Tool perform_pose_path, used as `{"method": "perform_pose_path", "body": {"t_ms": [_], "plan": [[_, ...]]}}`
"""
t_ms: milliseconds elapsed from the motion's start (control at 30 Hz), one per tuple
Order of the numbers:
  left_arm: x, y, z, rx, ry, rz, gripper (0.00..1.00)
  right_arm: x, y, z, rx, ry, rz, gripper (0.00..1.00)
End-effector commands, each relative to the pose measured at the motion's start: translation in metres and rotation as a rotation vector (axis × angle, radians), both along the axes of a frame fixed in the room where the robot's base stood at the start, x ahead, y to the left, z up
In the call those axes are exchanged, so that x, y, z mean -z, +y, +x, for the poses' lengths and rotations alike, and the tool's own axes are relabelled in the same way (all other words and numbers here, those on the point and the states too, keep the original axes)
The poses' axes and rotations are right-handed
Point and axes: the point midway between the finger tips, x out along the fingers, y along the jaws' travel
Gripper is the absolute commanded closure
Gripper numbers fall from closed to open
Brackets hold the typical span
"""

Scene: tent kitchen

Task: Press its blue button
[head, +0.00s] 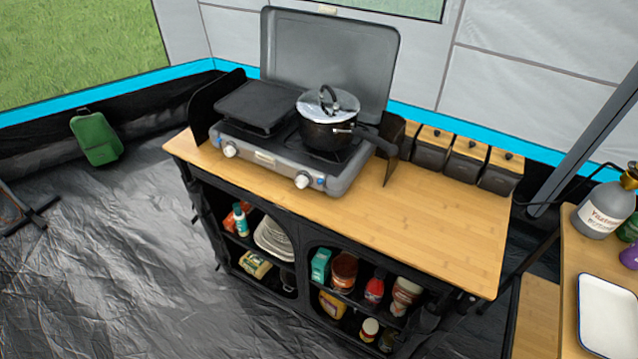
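A grey camping stove (277,164) stands on the wooden counter with its lid raised. Its front panel has a left knob (229,150) and a right knob (303,180), both pale. A small blue spot (320,182) shows just right of the right knob; it is too small to tell whether it is a button. A dark pot (325,135) with a glass lid sits on the right side of the stove, and a flat black griddle (257,103) on the left. Neither of my grippers is in view.
The wooden counter (430,220) is bare to the right of the stove. Several dark canisters (466,158) line its back edge. Shelves below hold plates and food. A side table at right holds a gas bottle (603,208) and a white tray (607,318). The floor at left is mostly clear.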

Motion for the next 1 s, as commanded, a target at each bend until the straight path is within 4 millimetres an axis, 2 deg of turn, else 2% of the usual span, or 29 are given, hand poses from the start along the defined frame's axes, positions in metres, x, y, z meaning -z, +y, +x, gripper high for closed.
{"method": "perform_pose_path", "body": {"t_ms": [67, 300, 1000], "plan": [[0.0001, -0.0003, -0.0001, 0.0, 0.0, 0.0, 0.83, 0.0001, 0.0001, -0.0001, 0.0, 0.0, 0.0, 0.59], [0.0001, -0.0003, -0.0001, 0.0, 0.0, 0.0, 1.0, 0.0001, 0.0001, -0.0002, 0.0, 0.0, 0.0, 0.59], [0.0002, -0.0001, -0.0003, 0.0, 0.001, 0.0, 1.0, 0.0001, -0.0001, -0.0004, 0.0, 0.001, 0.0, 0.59]]}}
